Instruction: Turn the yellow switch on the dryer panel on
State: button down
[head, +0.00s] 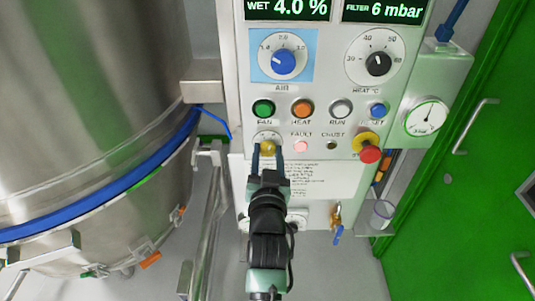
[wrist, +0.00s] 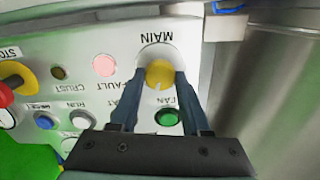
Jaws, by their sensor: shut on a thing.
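The yellow switch (head: 267,147) is a small round knob at the lower left of the dryer panel (head: 325,110), below the green FAN button. In the wrist view the yellow switch (wrist: 159,74) sits on a white round plate under the word MAIN, which appears upside down. My gripper (head: 267,150) reaches up to the panel from below. Its two dark fingers are shut on the yellow switch, one on each side, as the wrist view (wrist: 158,78) also shows. The fingers hide part of the knob's sides, and I cannot tell which way its pointer is turned.
Close by are the green FAN button (head: 263,109), the orange HEAT button (head: 302,109) and the pink FAULT lamp (head: 301,146). A red and yellow stop button (head: 369,153) juts out at the right. A large steel vessel (head: 90,100) stands left, with a green door (head: 480,150) at right.

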jog(key=shift+m, duration=1.1)
jog(key=shift+c, duration=1.8)
grip_release()
jog(key=s+b, duration=0.2)
jog(key=s, duration=1.1)
